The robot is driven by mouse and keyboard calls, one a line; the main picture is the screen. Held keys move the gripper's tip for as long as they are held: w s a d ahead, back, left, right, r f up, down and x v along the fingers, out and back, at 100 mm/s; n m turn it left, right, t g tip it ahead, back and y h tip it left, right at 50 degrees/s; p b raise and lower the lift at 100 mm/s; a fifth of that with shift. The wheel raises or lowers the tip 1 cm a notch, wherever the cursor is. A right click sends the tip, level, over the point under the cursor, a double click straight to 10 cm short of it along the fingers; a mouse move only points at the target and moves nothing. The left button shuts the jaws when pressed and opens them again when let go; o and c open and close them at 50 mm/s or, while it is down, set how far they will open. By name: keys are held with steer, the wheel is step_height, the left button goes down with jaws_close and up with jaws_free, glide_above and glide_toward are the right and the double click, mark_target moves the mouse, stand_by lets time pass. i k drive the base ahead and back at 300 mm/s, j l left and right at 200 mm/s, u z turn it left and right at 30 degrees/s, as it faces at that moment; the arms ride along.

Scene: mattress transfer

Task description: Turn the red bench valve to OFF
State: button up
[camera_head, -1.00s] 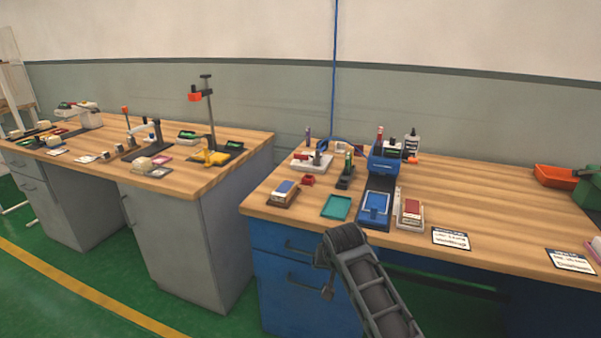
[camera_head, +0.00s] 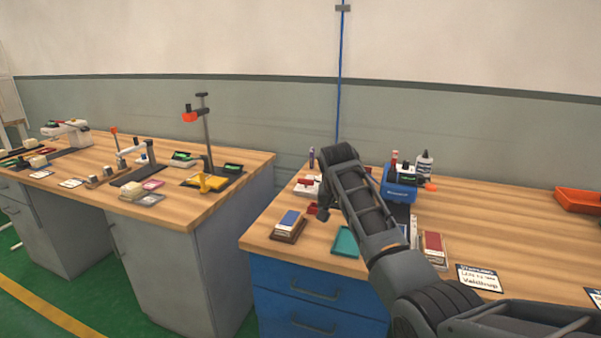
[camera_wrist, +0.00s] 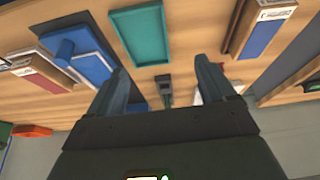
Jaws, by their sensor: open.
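A white base with a small red part (camera_head: 306,182), which looks like the red bench valve, stands at the back left of the blue-fronted bench in the head view. My arm covers its right side. In the wrist view a whitish piece with red beside it (camera_wrist: 235,85) shows partly behind the right finger. I cannot read the handle's direction or any OFF mark. My gripper (camera_wrist: 161,66) is open and empty, pointing down above the bench, with its fingers apart.
A blue holder with bottles (camera_head: 399,190) stands right of my arm.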

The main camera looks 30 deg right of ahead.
mark_target(302, 182)
steer(key=i+l, duration=0.15)
steer(key=i, duration=0.2)
steer(key=i+l, duration=0.15)
steer(key=i, duration=0.2)
steer(key=i+l, duration=0.15)
steer(key=i, duration=0.25)
